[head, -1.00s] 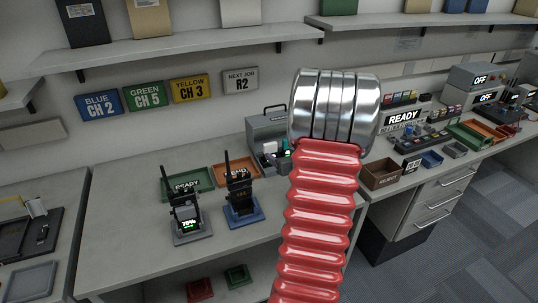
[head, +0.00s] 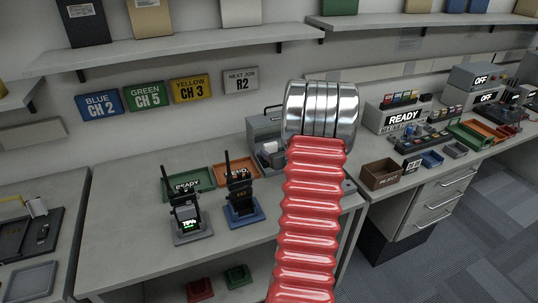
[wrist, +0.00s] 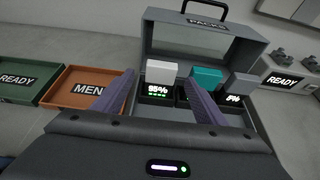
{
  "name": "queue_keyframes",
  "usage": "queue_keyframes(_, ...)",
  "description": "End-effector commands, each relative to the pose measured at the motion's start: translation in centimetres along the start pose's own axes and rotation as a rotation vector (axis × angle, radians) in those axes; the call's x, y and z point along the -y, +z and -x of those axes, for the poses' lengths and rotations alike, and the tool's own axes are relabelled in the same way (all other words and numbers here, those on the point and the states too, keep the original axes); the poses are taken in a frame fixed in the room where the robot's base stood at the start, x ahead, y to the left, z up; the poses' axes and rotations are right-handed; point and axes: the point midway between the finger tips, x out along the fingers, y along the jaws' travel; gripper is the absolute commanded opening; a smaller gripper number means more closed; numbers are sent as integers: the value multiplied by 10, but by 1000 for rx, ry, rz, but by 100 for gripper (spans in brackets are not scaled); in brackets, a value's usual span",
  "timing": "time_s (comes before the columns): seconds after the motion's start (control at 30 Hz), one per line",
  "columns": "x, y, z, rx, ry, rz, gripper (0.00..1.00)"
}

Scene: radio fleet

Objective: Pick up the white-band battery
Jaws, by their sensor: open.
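The white-band battery (wrist: 160,73) shows in the wrist view as a white-topped block standing in a grey case (wrist: 203,35), with a small display reading 95% in front of it. My gripper (wrist: 159,82) is open, its two dark purple fingers apart on the left and right of the white block in the picture. I cannot tell how far the fingertips are from it. In the head view, the white block (head: 269,147) shows at the open case (head: 264,128); my red arm and its chrome cuff hide my gripper.
A teal block (wrist: 207,76) and a grey block (wrist: 242,86) stand right of the white one. The right finger partly covers the teal block's slot. Orange (wrist: 80,84) and green (wrist: 22,84) trays lie left of the case. Two radios (head: 186,212) (head: 240,196) stand in front.

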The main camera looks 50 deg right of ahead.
Motion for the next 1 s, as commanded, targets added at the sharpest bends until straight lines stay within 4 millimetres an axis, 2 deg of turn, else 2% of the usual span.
queue_keyframes(0.2, 0, -1, -28, 0, 2, 0, 66)
queue_keyframes(0.33, 1, 0, -39, 0, 1, 1, 66)
queue_keyframes(0.93, 1, 0, -42, 0, 0, 0, 66)
queue_keyframes(1.0, 1, 0, -42, 0, 0, 0, 61)
